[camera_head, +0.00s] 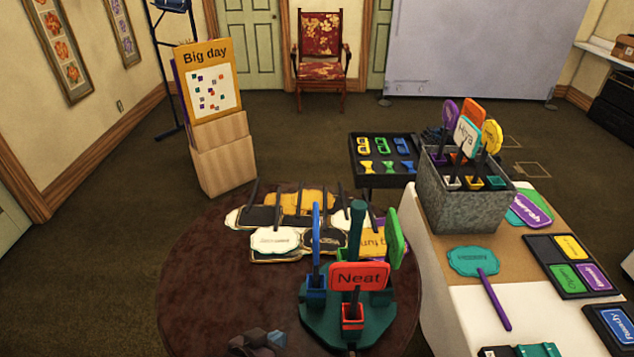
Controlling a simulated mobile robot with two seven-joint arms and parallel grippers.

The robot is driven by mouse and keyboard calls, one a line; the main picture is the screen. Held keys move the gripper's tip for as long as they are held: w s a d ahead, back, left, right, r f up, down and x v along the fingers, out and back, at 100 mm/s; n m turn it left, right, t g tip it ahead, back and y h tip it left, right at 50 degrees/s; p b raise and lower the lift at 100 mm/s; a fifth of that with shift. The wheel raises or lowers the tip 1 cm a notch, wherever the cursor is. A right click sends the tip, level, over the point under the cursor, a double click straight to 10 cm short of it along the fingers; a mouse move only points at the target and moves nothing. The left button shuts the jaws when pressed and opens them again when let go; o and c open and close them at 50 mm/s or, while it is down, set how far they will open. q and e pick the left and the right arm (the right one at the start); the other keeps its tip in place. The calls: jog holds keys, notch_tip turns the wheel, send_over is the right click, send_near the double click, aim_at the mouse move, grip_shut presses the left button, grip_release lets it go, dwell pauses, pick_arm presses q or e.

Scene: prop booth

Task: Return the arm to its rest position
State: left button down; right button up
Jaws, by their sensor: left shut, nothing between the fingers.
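My left gripper (260,340) shows at the bottom edge, low over the front of the round brown table. It is dark grey, shut and empty. Only its end part shows; the rest of the arm is out of the picture. It is left of the dark green stand (322,325) and appears apart from it. My right gripper is not in view.
The stand holds a red "Neat" sign (359,278), a blue one and a green one. Several sign props (275,240) lie behind it on the round table (195,290). A grey metal bin (470,205) of signs stands on the right table. The round table's left side is clear.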

pick_arm(q)
jog(key=s+a+n+y, duration=0.1)
jog(key=s+a+y, duration=0.1)
jog(key=a, duration=0.4)
jog(key=s+a+f+n+t+y, duration=0.1)
jog(key=s+a+y, duration=0.2)
jog(key=a, duration=0.4)
jog(key=s+a+f+n+t+y+b, duration=0.1)
jog(key=s+a+y, duration=0.1)
jog(key=s+a, duration=0.2)
jog(key=shift+s+a, duration=0.15)
jog(key=shift+a, duration=1)
